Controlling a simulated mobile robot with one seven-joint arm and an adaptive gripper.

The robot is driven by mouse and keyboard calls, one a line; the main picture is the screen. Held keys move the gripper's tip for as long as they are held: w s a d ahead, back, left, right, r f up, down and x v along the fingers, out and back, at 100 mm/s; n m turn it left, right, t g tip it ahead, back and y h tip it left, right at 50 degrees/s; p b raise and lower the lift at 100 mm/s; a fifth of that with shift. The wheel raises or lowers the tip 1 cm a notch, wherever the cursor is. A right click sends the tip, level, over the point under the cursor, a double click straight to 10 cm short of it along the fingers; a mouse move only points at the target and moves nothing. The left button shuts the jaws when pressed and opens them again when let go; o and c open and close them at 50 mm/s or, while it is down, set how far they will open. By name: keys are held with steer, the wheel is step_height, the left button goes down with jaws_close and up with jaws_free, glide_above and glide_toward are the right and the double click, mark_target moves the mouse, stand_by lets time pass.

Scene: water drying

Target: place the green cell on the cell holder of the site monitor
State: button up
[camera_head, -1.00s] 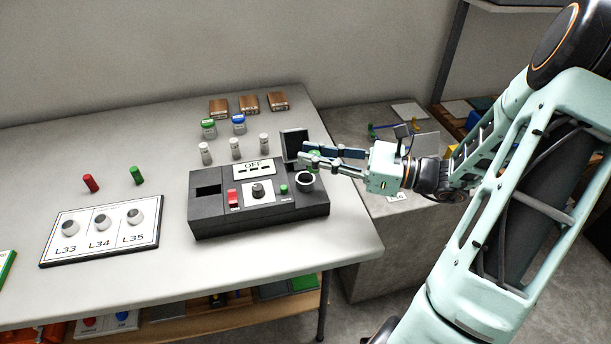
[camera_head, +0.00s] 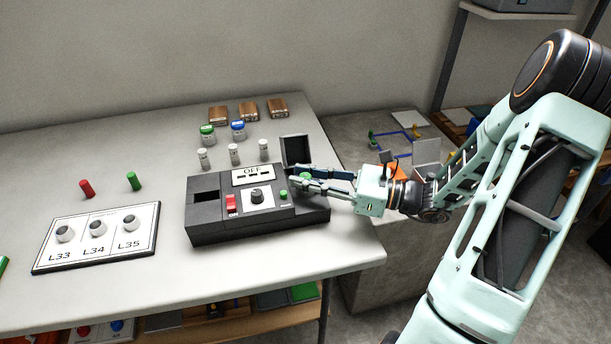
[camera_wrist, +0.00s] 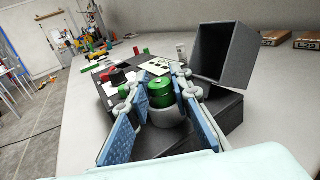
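The green cell (camera_wrist: 160,93) sits upright in the round grey cell holder (camera_wrist: 168,117) at the right end of the site monitor. The site monitor (camera_head: 220,232) is a dark box on the table, with a small display, a red switch, a knob and a green button. My gripper (camera_head: 292,174) is over the holder, with one finger on each side of the green cell. The fingers (camera_wrist: 163,72) look spread, with a small gap beside the cell. In the head view the fingers hide most of the holder and cell.
An open dark box-shaped lid (camera_wrist: 225,55) stands close beside my fingers. Several white-bodied cylinders (camera_head: 234,154) and wooden blocks (camera_head: 249,112) stand behind the monitor. A labelled board (camera_head: 96,238), a red cylinder (camera_head: 86,188) and another green cylinder (camera_head: 133,181) are to the left.

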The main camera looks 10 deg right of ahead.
steer(key=shift+o, duration=1.4)
steer(key=shift+r, duration=0.2)
steer(key=shift+s+d, duration=0.15)
steer(key=shift+d, duration=0.15)
steer(key=p+v, duration=0.2)
steer(key=v, duration=0.9)
steer(key=shift+s+d, duration=0.15)
